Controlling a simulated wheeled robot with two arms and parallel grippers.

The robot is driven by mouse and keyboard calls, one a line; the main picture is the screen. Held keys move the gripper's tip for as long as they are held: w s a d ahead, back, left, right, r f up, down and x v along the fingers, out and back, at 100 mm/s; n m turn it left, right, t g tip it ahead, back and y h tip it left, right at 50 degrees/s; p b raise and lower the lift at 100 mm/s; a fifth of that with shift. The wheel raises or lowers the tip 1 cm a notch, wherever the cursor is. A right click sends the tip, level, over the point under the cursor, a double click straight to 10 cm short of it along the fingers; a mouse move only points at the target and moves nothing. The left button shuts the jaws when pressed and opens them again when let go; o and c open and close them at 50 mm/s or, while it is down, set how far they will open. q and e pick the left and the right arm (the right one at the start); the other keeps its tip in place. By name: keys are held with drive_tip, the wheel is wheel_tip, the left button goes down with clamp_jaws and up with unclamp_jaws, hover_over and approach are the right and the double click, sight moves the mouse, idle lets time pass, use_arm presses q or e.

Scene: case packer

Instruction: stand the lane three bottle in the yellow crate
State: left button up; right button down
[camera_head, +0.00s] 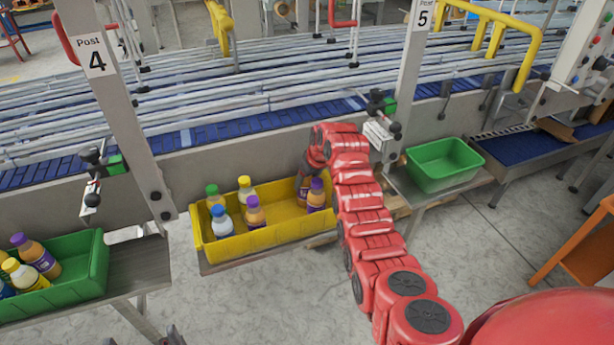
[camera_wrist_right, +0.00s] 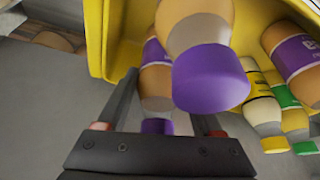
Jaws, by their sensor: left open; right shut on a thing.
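The yellow crate (camera_head: 275,240) stands on a low shelf at the centre of the head view. My right gripper (camera_head: 307,172) reaches down into its right end, shut on an orange-brown, purple-capped bottle (camera_head: 302,188). In the right wrist view this bottle (camera_wrist_right: 156,78) sits between the fingers of the right gripper (camera_wrist_right: 165,112), inside the crate wall (camera_wrist_right: 96,38). It looks near upright; its base is hidden. Another purple-capped bottle (camera_head: 317,197) stands close beside it. My left gripper (camera_head: 172,336) barely shows at the bottom edge, open and away from the crate.
Several other bottles (camera_head: 222,222) stand in the crate's left and middle. A green crate with bottles (camera_head: 85,280) is at left; an empty green crate (camera_head: 445,165) is at right. Posts four (camera_head: 120,100) and five (camera_head: 405,80) rise beside the conveyor (camera_head: 230,110).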

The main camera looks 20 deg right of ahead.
drive_tip(key=shift+f, duration=0.15)
drive_tip(key=shift+c, duration=0.2)
unclamp_jaws()
